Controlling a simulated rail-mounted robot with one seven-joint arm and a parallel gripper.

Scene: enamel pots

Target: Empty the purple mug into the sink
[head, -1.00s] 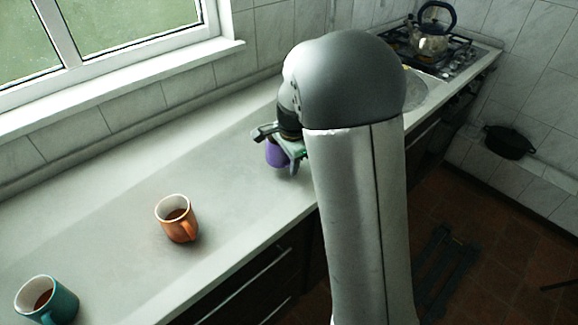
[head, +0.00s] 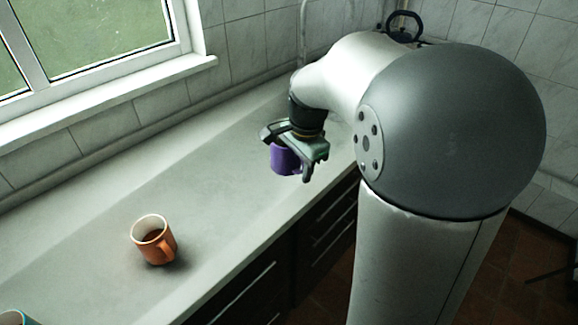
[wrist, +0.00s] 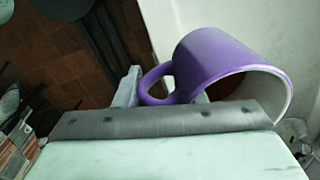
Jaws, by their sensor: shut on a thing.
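The purple mug (head: 284,160) is held by its handle in my gripper (head: 303,163), over the counter near its front edge. In the wrist view the purple mug (wrist: 212,58) shows its side, handle and white inner wall at the rim. Its handle lies between the two fingers of my gripper (wrist: 163,92). The mouth is turned toward the lower right in that picture; a dark brownish patch shows inside, but I cannot tell how full it is. The sink is not visible; my arm covers that part of the counter.
An orange mug (head: 154,241) with dark liquid stands on the counter (head: 90,215). A teal mug (head: 14,318) is cut off at the lower left. A kettle (head: 404,27) shows partly behind my arm. The counter between the orange and purple mugs is clear.

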